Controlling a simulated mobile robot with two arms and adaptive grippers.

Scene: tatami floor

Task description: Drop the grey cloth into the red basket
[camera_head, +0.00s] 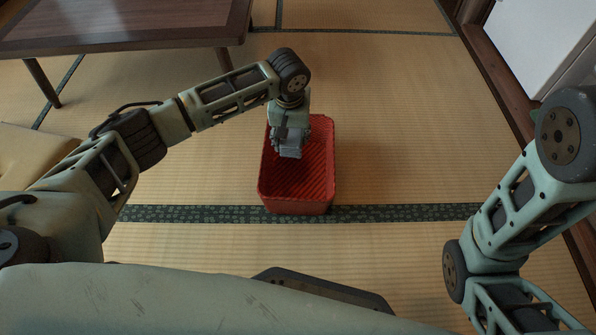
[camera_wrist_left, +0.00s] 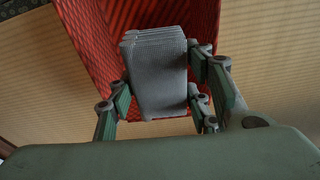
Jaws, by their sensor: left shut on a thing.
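The red basket (camera_head: 300,188) stands on the tatami floor in the middle of the head view, with its open top facing up. My left gripper (camera_head: 290,146) is over the basket's opening, pointing down. In the left wrist view the left gripper (camera_wrist_left: 160,95) is shut on the grey cloth (camera_wrist_left: 157,70), a folded, layered bundle held between its fingers. The ribbed red inside of the basket (camera_wrist_left: 88,40) shows behind the cloth. The cloth also shows small in the head view (camera_head: 290,153). My right arm shows at the right, but its gripper is out of view.
A dark wooden low table (camera_head: 120,28) stands at the upper left. A tan cushion (camera_head: 35,152) lies at the left edge. A white cabinet (camera_head: 545,40) is at the upper right. The tatami (camera_head: 400,130) right of the basket is clear.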

